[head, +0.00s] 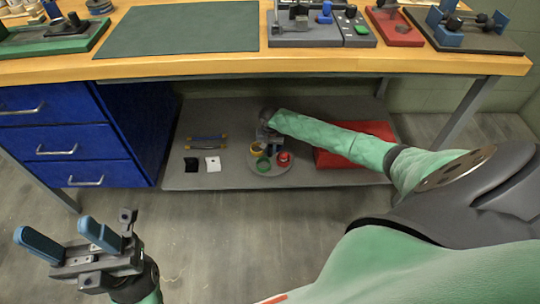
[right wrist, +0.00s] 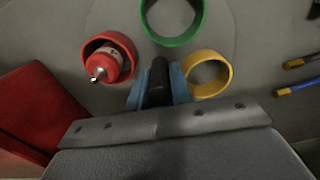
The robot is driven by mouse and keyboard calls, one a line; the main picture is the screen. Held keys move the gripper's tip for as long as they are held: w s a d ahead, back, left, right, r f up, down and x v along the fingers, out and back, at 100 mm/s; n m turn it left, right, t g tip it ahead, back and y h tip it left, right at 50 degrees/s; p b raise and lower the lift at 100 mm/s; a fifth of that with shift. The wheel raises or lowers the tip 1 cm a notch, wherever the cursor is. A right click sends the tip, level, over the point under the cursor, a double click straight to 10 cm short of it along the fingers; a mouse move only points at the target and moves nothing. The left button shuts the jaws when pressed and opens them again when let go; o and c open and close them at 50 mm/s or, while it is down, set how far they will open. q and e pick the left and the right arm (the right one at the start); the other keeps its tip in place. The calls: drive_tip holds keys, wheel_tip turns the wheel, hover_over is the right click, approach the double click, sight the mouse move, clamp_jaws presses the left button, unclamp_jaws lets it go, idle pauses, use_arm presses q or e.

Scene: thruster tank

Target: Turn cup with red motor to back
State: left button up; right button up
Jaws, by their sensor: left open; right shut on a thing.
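A red cup (right wrist: 92,45) holds a red motor (right wrist: 108,64) with a pale label and a metal tip. The red cup also shows in the head view (head: 284,158), at the right front of a round grey plate (head: 270,171) on the low shelf. A green cup (head: 263,164) stands at the plate's front and a yellow cup (head: 257,149) at its left. My right gripper (right wrist: 158,85) is shut on a dark upright piece (right wrist: 158,75) between the red and yellow cups. My left gripper (head: 68,236) is open and empty above the floor at lower left.
The low shelf (head: 225,120) lies under the workbench (head: 180,66). A red box (head: 350,152) is right of the plate.

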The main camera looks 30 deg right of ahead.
drive_tip(key=shift+n+p, duration=1.4)
drive_tip(key=shift+n, duration=0.6)
drive_tip(key=shift+n+p, duration=0.4)
drive_tip(key=shift+n, duration=0.8)
drive_tip(key=shift+n+p, duration=0.3)
drive_tip(key=shift+p, duration=0.05)
drive_tip(key=shift+n+p, duration=0.55)
drive_tip(key=shift+n, duration=1.05)
